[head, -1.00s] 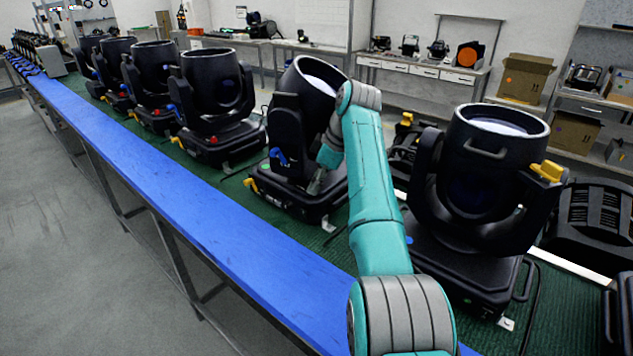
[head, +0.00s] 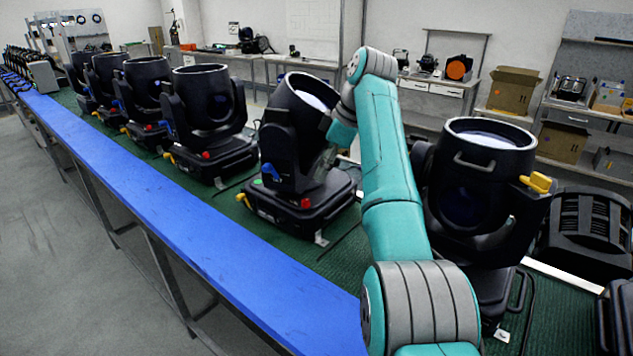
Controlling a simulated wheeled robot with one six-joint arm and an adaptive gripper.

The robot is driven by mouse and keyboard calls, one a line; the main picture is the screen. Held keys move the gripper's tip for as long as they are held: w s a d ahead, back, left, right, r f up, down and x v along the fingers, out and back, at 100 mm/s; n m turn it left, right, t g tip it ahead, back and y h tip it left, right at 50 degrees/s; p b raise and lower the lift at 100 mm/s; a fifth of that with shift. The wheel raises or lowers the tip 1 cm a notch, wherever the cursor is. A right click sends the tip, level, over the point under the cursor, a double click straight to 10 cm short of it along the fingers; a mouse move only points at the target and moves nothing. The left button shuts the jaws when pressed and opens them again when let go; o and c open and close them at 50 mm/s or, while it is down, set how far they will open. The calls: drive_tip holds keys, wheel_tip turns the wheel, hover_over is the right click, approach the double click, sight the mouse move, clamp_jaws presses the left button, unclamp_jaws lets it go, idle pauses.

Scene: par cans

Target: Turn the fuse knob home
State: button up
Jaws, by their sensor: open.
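A red knob (head: 306,203) sits low on the front of the black base (head: 280,212) of the nearest tilted moving-head light (head: 292,115). It shows uncovered, but its turn angle is too small to read. A blue lever (head: 271,172) is on the yoke's left side, and a yellow lever (head: 243,200) is at the base's left corner.
Similar lights (head: 208,120) stand in a row to the left on a green mat with a blue front edge (head: 180,212). A large light (head: 480,185) with a yellow lever (head: 538,182) stands close to the right of my arm.

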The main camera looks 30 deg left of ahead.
sight(306, 200)
drive_tip(key=shift+v, duration=1.15)
drive_tip(key=a+f+m, duration=0.1)
drive_tip(key=f, duration=0.2)
drive_tip(key=s+a+f+m+t, duration=0.1)
drive_tip(key=a+f+m, duration=0.1)
drive_tip(key=f, duration=0.2)
drive_tip(key=a+f+m, duration=0.1)
drive_tip(key=a+f, duration=0.1)
drive_tip(key=f, duration=0.2)
drive_tip(key=shift+s+f+m+t, duration=0.1)
drive_tip(key=shift+s+m+t, duration=0.2)
drive_tip(key=shift+t, duration=0.1)
drive_tip(key=shift+d, duration=0.1)
clamp_jaws()
